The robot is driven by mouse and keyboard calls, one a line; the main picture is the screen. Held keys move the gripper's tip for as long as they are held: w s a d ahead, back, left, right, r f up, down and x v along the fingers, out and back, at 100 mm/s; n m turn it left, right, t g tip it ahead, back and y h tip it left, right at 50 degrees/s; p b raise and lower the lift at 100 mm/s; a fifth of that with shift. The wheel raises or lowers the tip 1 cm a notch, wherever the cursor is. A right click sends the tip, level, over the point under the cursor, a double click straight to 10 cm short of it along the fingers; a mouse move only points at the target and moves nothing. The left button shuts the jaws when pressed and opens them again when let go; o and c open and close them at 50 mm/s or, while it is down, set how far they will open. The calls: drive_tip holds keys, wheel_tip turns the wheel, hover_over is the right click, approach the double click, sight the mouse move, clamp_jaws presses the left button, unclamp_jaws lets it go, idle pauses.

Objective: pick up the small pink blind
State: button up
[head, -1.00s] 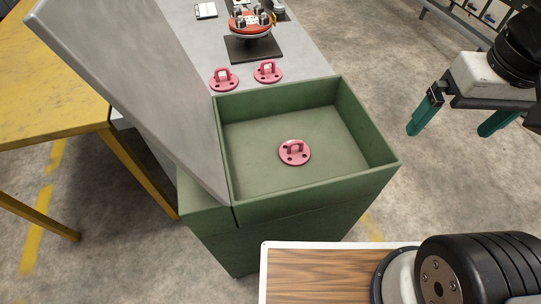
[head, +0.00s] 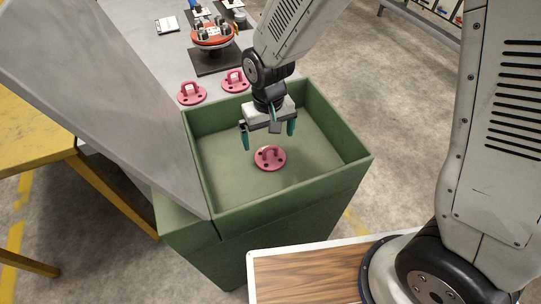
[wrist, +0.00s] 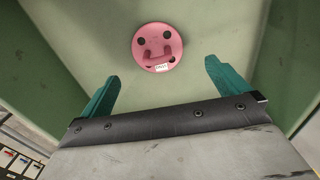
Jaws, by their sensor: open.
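A small pink blind (head: 270,157), a round flange with bolt holes and an upright handle, lies on the floor of the open green bin. In the wrist view the pink blind (wrist: 157,47) shows whole, with a white label at its handle, beyond the fingertips. My gripper (head: 268,138) is open and empty, pointing down inside the bin's outline, above and behind the blind and apart from it. Its two teal fingers (wrist: 160,82) are spread wide in the wrist view. Two similar pink blinds (head: 192,93) (head: 235,81) stand on the grey bench behind the bin.
The green bin (head: 350,170) has walls on all sides around the blind. A large grey panel (head: 105,95) leans up at its left. A red flanged assembly (head: 212,36) stands on a black plate on the bench. A yellow table (head: 40,130) is at left.

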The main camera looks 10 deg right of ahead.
sight(270, 157)
drive_tip(key=f, duration=0.7)
drive_tip(key=shift+d+f, duration=0.25)
drive_tip(key=shift+f, duration=0.1)
drive_tip(key=c, duration=0.9)
drive_tip(key=shift+c, duration=0.5)
drive_tip(key=shift+r, duration=0.2)
